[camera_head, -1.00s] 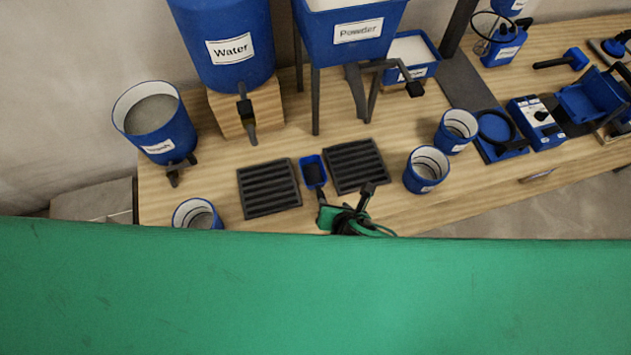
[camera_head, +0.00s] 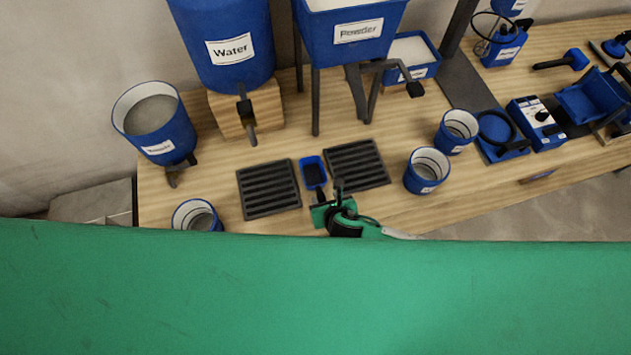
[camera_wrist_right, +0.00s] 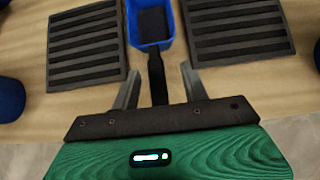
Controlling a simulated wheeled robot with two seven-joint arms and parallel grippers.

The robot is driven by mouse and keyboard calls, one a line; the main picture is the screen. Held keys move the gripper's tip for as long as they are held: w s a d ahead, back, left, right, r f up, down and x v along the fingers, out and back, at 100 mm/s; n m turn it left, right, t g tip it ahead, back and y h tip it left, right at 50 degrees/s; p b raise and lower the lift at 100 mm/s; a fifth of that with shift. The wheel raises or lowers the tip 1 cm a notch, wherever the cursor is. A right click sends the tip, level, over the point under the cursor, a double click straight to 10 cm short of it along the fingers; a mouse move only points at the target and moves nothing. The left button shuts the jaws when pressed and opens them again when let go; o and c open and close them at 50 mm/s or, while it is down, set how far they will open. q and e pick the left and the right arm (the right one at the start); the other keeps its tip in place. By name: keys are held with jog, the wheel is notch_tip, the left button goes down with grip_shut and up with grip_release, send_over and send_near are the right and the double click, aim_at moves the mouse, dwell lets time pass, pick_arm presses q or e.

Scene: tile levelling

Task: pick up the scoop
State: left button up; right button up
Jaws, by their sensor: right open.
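The scoop (camera_head: 313,171) has a blue pan and a dark handle and lies on the wooden table between two black ribbed trays. In the right wrist view the scoop's pan (camera_wrist_right: 150,22) is at the top, and its black handle (camera_wrist_right: 157,75) points down toward my gripper. My right gripper (camera_head: 329,192) is at the handle end of the scoop in the head view. In the right wrist view its two grey fingers (camera_wrist_right: 159,86) are apart, one on each side of the handle, with gaps visible. The handle's lower end is hidden behind the gripper body. My left gripper is not in view.
The black ribbed trays (camera_head: 268,190) and (camera_head: 357,166) flank the scoop closely. Blue cups (camera_head: 426,170) and (camera_head: 456,131) stand to the right, another cup (camera_head: 197,215) at the front left. A water tank (camera_head: 228,45) and powder hopper (camera_head: 350,35) stand behind. My green body covers the foreground.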

aim_at(321, 196)
jog(key=shift+a+x, duration=0.15)
jog(key=shift+x, duration=1.1)
jog(key=shift+a+x, duration=0.15)
jog(key=shift+x, duration=1.1)
jog(key=shift+s, duration=0.15)
grip_shut()
